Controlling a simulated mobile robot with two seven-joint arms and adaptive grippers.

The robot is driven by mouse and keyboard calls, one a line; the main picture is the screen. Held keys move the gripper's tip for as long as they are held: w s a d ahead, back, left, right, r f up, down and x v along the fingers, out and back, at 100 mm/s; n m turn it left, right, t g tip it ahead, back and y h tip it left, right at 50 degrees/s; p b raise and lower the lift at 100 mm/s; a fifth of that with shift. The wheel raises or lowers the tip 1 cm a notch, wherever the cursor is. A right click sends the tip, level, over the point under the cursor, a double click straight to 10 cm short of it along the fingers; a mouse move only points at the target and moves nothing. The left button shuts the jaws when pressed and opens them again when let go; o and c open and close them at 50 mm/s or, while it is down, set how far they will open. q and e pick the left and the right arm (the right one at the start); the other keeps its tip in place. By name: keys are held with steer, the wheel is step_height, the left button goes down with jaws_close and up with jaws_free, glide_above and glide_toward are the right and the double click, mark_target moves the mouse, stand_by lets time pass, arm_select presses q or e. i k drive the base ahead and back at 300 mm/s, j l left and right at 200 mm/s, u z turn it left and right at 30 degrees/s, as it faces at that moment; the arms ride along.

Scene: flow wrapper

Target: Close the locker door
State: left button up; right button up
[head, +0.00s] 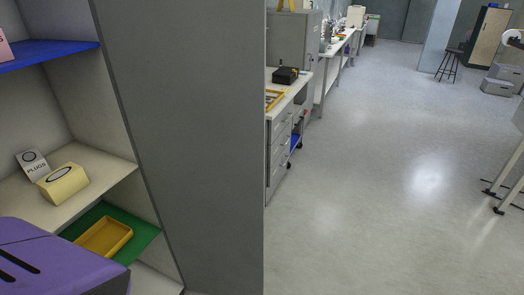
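An open locker (85,110) stands close at the left, with its pale inside and shelves showing. A wide grey upright panel (190,140) adjoins the locker's front edge on the right. I cannot tell whether this panel is the locker door or a side wall, and no handle or hinge shows on it. The lower left of the locker is partly hidden. Neither of my grippers is in view.
Inside the locker are a blue shelf (45,54), a yellow box (62,186) by a PLUGS card (33,162), and a yellow tray (125,233) on a green surface. Drawer benches (283,145) line the wall beyond the panel. Open floor (400,200) lies to the right.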

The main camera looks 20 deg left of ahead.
mark_target(190, 75)
steer(key=i+l+z, duration=0.2)
steer(key=i, duration=0.2)
steer(key=i+l+z, duration=0.2)
steer(key=i, duration=0.2)
steer(key=i+l+z, duration=0.15)
steer(key=i, duration=0.3)
steer(key=i+j+u, duration=0.1)
steer(key=i+u, duration=0.2)
steer(key=u, duration=0.15)
steer(key=i+u, duration=0.3)
steer(key=u, duration=0.2)
steer(key=i+l+u, duration=0.2)
steer(key=u, duration=0.25)
steer(key=i+u, duration=0.15)
steer(key=u, duration=0.25)
steer(key=i+u, duration=0.15)
steer(key=u, duration=0.3)
steer(key=i+l+u, duration=0.1)
steer(key=u, duration=0.3)
steer(key=i+l+u, duration=0.15)
steer(key=u, duration=0.3)
steer(key=i+l+u, duration=0.1)
steer(key=u, duration=0.35)
steer(key=i+l+u, duration=0.15)
steer(key=u, duration=0.3)
steer(key=i+l+u, duration=0.2)
steer(key=u, duration=0.3)
